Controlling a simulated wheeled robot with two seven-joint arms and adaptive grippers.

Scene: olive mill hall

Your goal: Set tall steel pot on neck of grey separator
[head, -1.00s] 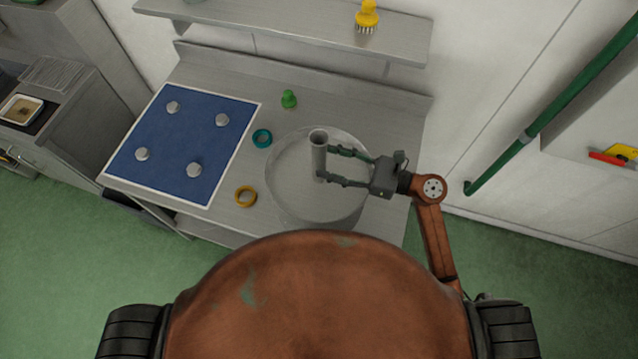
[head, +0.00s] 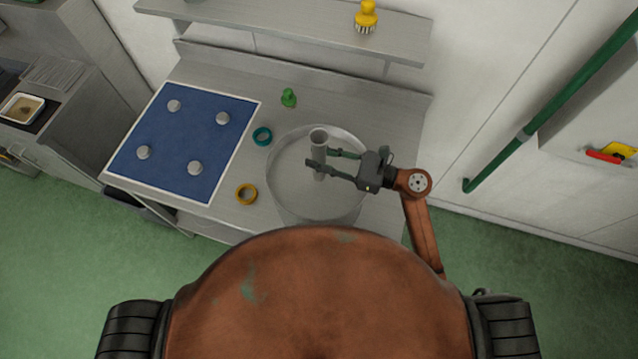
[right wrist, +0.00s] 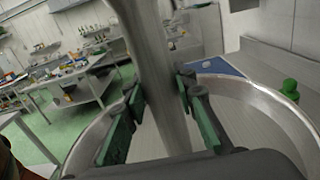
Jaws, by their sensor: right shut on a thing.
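A slender grey steel cylinder with an open round top (head: 318,136) stands upright in the head view; it looks like the tall steel pot. My right gripper (head: 328,161) is shut on it from the right, one finger on each side. In the right wrist view the cylinder (right wrist: 160,70) rises between the green-padded fingers (right wrist: 160,125). A wide, round grey metal vessel (head: 355,150) surrounds it on the bench, probably the grey separator. Its bright rim also shows in the right wrist view (right wrist: 285,110). The cylinder's lower end and any neck beneath are not clear. My left gripper is not in view.
Left of the vessel lie a teal ring (head: 262,136), an ochre ring (head: 246,194) and a green piece (head: 288,97). A blue board (head: 182,142) with several grey knobs covers the bench's left. A shelf (head: 290,27) with a yellow brush (head: 366,15) runs behind.

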